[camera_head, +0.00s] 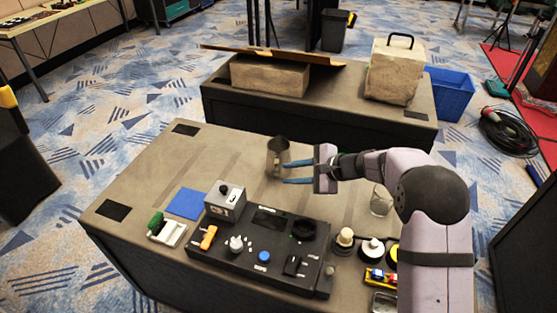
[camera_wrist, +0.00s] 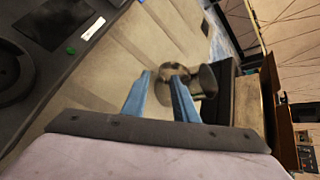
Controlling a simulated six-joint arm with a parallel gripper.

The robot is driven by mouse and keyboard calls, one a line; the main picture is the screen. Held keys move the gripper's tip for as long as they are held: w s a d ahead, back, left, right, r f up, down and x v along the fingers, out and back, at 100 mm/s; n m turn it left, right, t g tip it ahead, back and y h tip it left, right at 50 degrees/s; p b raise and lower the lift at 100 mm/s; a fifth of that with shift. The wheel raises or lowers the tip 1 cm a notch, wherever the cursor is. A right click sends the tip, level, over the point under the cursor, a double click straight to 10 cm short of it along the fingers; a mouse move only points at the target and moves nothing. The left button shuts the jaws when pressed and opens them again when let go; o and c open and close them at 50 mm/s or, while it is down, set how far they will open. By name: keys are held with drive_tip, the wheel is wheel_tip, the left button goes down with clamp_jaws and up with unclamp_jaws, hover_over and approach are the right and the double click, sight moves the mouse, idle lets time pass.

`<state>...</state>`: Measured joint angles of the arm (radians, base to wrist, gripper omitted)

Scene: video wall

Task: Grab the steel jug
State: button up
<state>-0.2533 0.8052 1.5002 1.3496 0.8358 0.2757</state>
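The steel jug (camera_head: 276,158) is a small, dark grey metal vessel with an open top. It stands on the grey-brown table near its back edge, in the middle of the head view. My gripper (camera_head: 289,172) is open, with two blue fingers apart, just to the right of the jug and pointing left at it. In the wrist view the jug (camera_wrist: 174,68) shows beyond and between the fingertips (camera_wrist: 163,77), partly hidden by the right finger. I cannot tell whether a finger touches it.
A black panel with knobs (camera_head: 262,252), a grey box (camera_head: 225,203) and a blue square (camera_head: 186,203) lie nearer the front. A clear glass (camera_head: 380,203) stands under my arm. A second table (camera_head: 330,108) with stone blocks is behind. The table left of the jug is clear.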

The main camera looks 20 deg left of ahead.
drive_tip(key=shift+p+x, duration=0.45)
drive_tip(key=shift+x, duration=1.95)
clamp_jaws()
drive_tip(key=shift+w+r, duration=0.1)
drive_tip(key=shift+r, duration=0.05)
